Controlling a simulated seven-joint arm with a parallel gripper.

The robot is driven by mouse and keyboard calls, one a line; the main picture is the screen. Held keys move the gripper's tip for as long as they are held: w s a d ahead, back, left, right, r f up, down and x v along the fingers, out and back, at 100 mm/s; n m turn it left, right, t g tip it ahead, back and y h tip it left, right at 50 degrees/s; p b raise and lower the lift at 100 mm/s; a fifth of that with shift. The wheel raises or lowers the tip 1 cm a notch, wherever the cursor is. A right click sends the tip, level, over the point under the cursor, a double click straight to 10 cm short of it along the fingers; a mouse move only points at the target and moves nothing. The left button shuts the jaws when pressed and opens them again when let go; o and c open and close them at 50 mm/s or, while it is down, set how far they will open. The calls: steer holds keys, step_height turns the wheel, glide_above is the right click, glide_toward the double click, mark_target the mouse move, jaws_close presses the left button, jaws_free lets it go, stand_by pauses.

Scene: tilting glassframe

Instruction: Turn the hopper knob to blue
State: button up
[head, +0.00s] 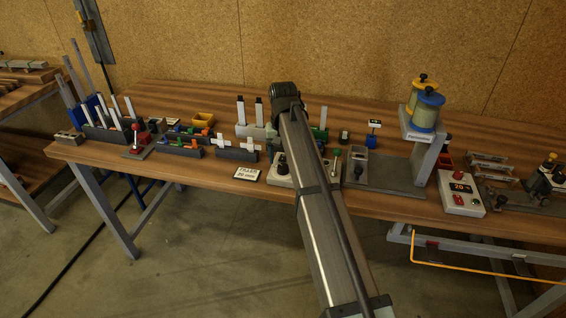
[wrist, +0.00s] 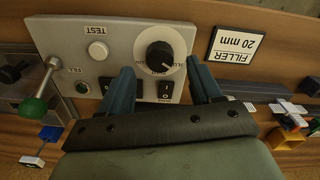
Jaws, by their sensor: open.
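The round black knob (wrist: 159,56) sits on a pale dial on a light control panel (wrist: 125,45) in the wrist view. A white pointer mark shows on its lower right side. The small lettering around the dial is not clearly readable. My gripper (wrist: 161,68) is open, with one blue-grey finger on each side of the knob in the picture. I see clear gaps, and cannot tell the height of the fingertips above the panel. In the head view, the panel (head: 280,181) is partly hidden by my arm, and my gripper cannot be made out.
The panel also has a white TEST button (wrist: 97,51), black rocker switches (wrist: 165,90) and a green-knobbed lever (wrist: 34,108) beside it. A "FILLER 20 mm" sign (wrist: 236,46) lies to the right. Yellow and blue hoppers (head: 427,107) stand on the bench's right.

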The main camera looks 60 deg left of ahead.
mark_target(283, 166)
step_height(283, 166, up, 10)
steer(key=shift+r, duration=0.15)
stand_by(0.7)
